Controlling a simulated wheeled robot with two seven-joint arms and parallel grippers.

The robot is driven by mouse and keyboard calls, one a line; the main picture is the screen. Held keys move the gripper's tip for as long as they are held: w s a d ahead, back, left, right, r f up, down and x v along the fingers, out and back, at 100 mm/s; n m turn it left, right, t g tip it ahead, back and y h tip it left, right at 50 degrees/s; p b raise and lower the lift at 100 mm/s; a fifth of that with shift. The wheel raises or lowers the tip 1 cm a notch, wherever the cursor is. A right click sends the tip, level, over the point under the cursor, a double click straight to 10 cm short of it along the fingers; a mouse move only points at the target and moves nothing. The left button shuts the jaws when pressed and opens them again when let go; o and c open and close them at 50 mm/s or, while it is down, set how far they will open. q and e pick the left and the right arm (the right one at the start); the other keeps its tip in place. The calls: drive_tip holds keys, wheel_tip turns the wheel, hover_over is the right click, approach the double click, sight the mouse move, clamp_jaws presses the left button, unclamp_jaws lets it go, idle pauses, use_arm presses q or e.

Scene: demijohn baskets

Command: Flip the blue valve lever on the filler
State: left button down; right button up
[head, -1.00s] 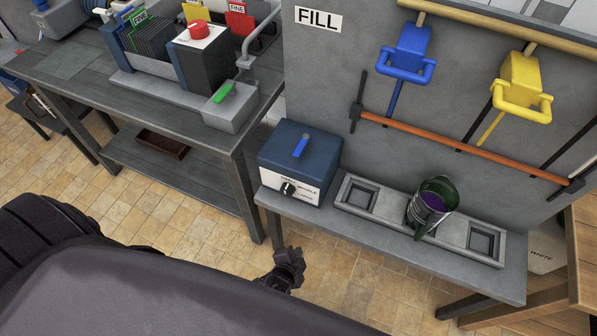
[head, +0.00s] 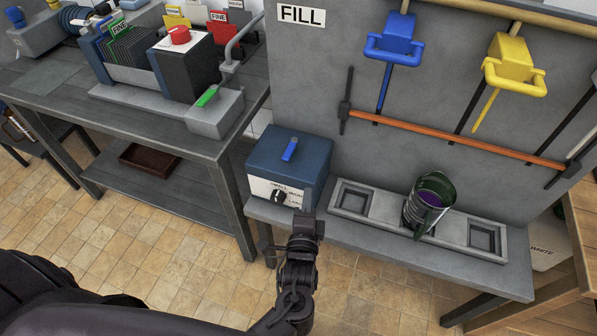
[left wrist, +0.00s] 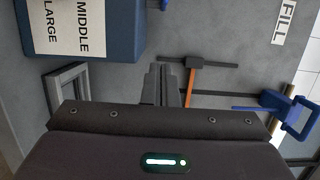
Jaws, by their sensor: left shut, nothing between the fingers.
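The filler is a grey wall panel marked FILL (head: 301,15). A blue fitting (head: 399,38) with a looped handle and a rod below it hangs on the panel; it also shows in the left wrist view (left wrist: 286,109). A blue box (head: 306,150) with a size dial stands on the bench and has a short blue lever (head: 290,149) on top. I cannot tell which blue piece is the valve lever. My left gripper (head: 307,217) is shut and empty, in front of the box's lower right corner, apart from both blue pieces. Its closed fingers (left wrist: 168,84) show in the left wrist view.
A dark green bucket (head: 430,200) with purple contents stands on the grey tray (head: 350,198). A yellow fitting (head: 514,64) and an orange bar (head: 450,141) are on the panel. A workbench with a green lever (head: 207,97) is at left. Floor in front is clear.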

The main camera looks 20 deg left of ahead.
sight(294, 171)
use_arm(q)
drive_tip(key=x, duration=0.9)
drive_tip(key=shift+w, duration=0.3)
drive_tip(key=a, duration=0.3)
drive_tip(key=shift+w+a+p, duration=0.15)
drive_tip(key=shift+p, duration=0.2)
drive_tip(key=shift+a, duration=0.45)
drive_tip(key=shift+a+m+h+p, duration=0.25)
drive_tip(key=shift+m+h+p, duration=0.15)
drive_tip(key=shift+h, duration=0.2)
